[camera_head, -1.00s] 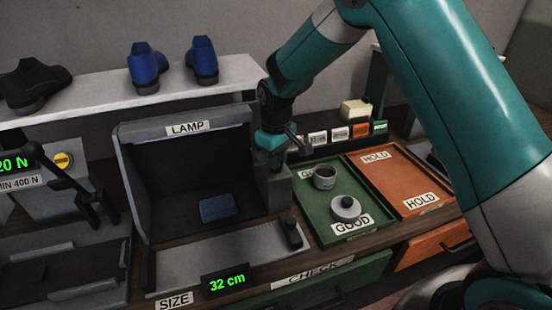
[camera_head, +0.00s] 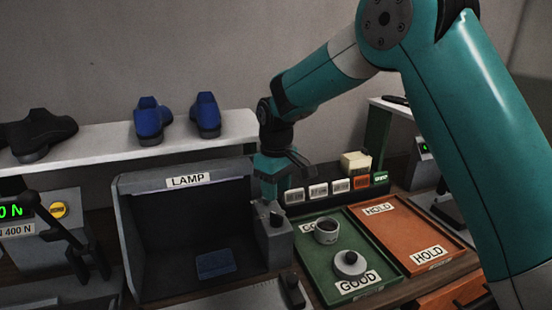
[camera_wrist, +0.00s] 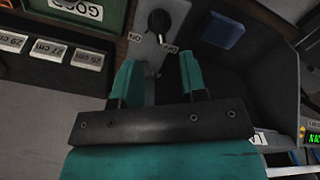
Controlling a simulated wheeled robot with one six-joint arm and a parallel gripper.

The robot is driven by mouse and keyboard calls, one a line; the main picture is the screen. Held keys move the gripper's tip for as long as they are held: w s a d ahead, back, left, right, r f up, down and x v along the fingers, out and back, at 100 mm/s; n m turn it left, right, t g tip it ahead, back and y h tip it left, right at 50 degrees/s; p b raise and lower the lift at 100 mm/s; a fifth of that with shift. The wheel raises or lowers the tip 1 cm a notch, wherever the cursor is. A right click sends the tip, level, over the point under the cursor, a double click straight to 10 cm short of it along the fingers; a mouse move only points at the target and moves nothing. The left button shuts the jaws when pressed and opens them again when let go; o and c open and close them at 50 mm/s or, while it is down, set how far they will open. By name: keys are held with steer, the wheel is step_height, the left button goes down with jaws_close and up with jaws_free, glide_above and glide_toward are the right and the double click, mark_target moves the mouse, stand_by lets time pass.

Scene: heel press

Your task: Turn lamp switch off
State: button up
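The lamp switch is a dark knob (camera_head: 275,219) on a grey box (camera_head: 273,244) at the right side of the lamp booth (camera_head: 128,238). In the wrist view the knob (camera_wrist: 158,21) stands beyond my fingertips, near the top edge, with small labels on both sides of it. My gripper (camera_wrist: 158,66) is open, with empty space between its two teal fingers. In the head view my gripper (camera_head: 268,190) points down just above the box, apart from the knob. The booth's inside looks dark, with a blue block (camera_head: 215,263) in it.
A green GOOD tray (camera_head: 320,272) holding a grey cup and a round lidded piece, and an orange HOLD tray (camera_head: 405,232), lie to the right. A row of size tags (camera_head: 318,192) stands behind. A white shelf (camera_head: 90,150) with shoes runs above the booth.

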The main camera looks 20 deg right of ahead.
step_height(320, 180, up, 10)
steer(key=b, duration=0.1)
stand_by(0.4)
steer(key=s+a+f+y, duration=0.1)
steer(key=s+a+y, duration=0.1)
steer(key=s, duration=1.3)
steer(key=s+a+f+y, duration=0.1)
steer(key=s+a+y, duration=0.1)
steer(key=s, duration=1.4)
steer(key=shift+s+a+f+n, duration=0.15)
steer(key=shift+a+f+n, duration=0.1)
steer(key=shift+f+n, duration=0.15)
